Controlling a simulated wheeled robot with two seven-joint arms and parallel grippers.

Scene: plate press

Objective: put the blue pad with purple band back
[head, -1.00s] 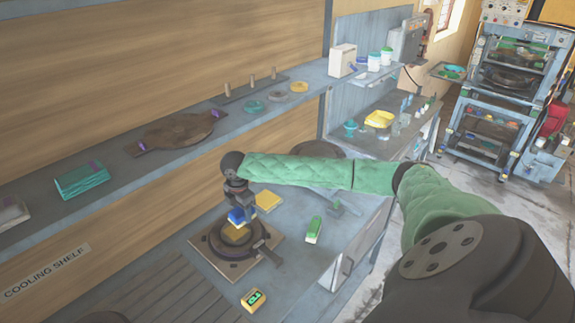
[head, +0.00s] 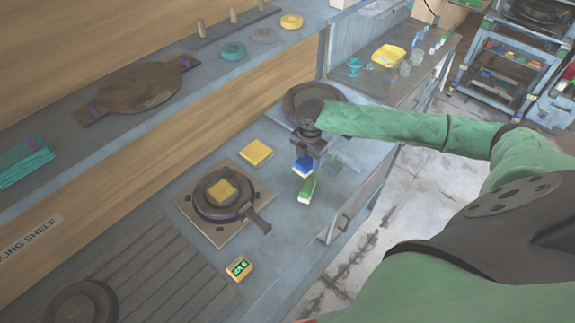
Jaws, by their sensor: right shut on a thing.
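My right gripper (head: 305,158) is shut on a blue pad (head: 303,168) with a pale lower side. It holds the pad just behind a green-and-white pad (head: 308,189) on the workbench. I cannot tell whether the blue pad touches the bench or the green pad. A purple band on it cannot be made out. A yellow pad (head: 255,152) lies on the bench to the left. My left gripper is not in view.
A round dark plate (head: 205,208) with a handle sits on a square board, a yellow square (head: 222,191) on it. A dark round pan (head: 300,98) is behind my gripper. The cooling shelf (head: 60,150) runs along the wall.

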